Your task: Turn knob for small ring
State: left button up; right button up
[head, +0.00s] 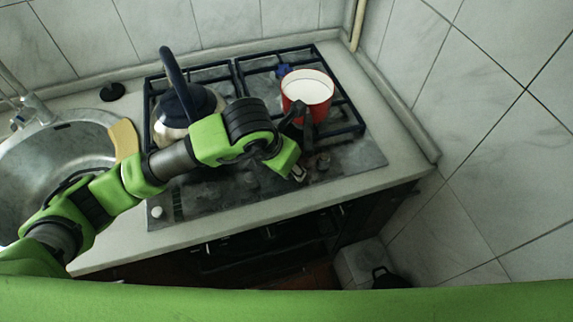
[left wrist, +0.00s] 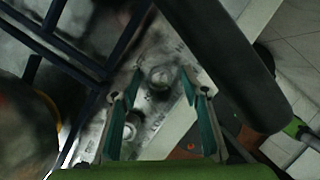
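My left gripper (head: 299,173) hangs low over the front right part of the stove. In the left wrist view its two teal fingers (left wrist: 158,100) are apart with nothing held between them. A round pale knob (left wrist: 160,78) on the stove panel shows between and just beyond the fingertips. A second knob (left wrist: 130,131) is lower left, close to the left finger. I cannot tell from the markings which ring each knob serves. A white knob (head: 157,212) shows at the stove's front left in the head view. My right gripper is in neither view.
A red pot (head: 293,91) with white inside stands on the back right grate, beyond the gripper. A kettle (head: 172,108) with a dark handle stands on the left grate. A sink (head: 62,142) lies left. A dark bar crosses the right of the wrist view.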

pick_arm(q)
jog(key=v, duration=1.2)
jog(key=shift+w, duration=0.1)
jog(key=w+a+r+m+g+h+p, duration=0.15)
jog(key=w+m+g+p, duration=0.3)
jog(key=m, duration=0.85)
jog(key=p+x, duration=0.1)
jog(key=x, duration=0.3)
jog(key=p+x, duration=0.1)
jog(key=x, duration=0.3)
jog(key=p+x, duration=0.1)
jog(key=x, duration=0.4)
jog(key=shift+w+a+f, duration=0.25)
jog(key=shift+a, duration=0.05)
